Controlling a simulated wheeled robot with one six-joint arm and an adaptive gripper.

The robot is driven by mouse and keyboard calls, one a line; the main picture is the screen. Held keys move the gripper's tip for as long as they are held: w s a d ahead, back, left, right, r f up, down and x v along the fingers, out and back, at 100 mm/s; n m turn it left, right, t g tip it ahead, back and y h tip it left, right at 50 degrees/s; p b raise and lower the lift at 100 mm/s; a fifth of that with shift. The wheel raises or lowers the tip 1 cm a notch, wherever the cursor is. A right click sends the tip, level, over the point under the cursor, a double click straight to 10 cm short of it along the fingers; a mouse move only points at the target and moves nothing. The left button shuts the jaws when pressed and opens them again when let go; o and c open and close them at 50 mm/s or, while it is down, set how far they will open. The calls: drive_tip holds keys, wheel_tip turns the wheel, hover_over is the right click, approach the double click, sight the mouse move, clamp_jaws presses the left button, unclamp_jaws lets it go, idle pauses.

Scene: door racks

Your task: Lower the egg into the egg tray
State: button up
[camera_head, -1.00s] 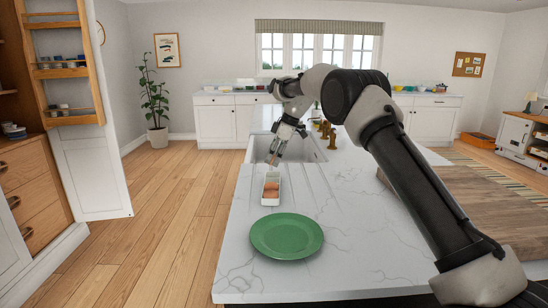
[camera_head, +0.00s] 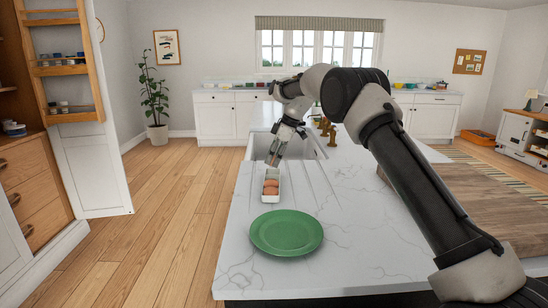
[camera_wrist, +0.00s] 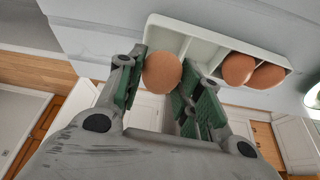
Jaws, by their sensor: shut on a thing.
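The egg tray (camera_head: 278,196) is a small white open box on the marble counter, just behind the green plate. In the wrist view the tray (camera_wrist: 205,42) crosses the top, with two brown eggs (camera_wrist: 238,69) (camera_wrist: 268,76) lying in its right part. My gripper (camera_wrist: 165,85) is shut on another brown egg (camera_wrist: 162,71), held between its green-padded fingers at the left end of the tray. I cannot tell whether this egg touches the tray floor. In the head view my gripper (camera_head: 272,160) points down at the tray's far end.
A green plate (camera_head: 286,234) lies on the counter in front of the tray. The sink (camera_head: 300,147) is behind it. The counter beside the tray is clear.

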drive_tip(key=shift+f, duration=1.3)
idle(0.4)
drive_tip(key=o, duration=0.8)
drive_tip(key=shift+c, duration=0.2)
drive_tip(key=shift+r, duration=0.15)
